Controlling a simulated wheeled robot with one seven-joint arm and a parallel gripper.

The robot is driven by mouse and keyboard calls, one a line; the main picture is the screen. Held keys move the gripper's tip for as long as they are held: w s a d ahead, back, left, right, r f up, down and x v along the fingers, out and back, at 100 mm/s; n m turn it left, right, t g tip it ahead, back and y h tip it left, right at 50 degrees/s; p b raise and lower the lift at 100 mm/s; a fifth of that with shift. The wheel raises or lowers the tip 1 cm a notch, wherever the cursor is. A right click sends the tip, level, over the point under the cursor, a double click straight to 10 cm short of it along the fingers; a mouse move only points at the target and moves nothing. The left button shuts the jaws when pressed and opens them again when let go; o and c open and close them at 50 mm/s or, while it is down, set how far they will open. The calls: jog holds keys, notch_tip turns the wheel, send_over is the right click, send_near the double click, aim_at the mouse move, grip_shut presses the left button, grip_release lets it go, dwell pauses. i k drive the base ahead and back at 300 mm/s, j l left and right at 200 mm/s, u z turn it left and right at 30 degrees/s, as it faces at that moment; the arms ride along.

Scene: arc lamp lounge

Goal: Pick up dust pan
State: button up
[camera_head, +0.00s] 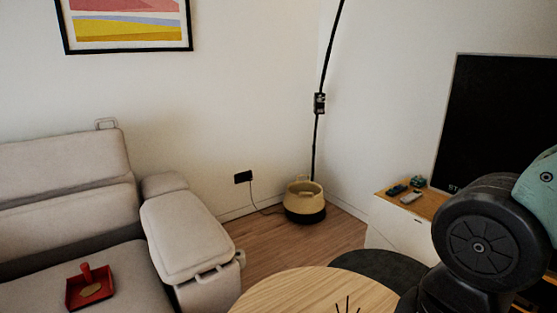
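A red dust pan (76,299) lies on the seat of the grey sofa (130,270) at the lower left. Part of my arm shows at the right edge, far from the dust pan. My gripper is not in view.
A round wooden table (290,293) stands at the bottom middle, with a dark round surface (385,264) behind it. The sofa's armrest (185,240) lies between the pan and the table. A basket (305,202) stands in the corner by the lamp pole (315,150). A cabinet (425,207) stands right.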

aim_at(88, 288)
jog(key=u, duration=1.6)
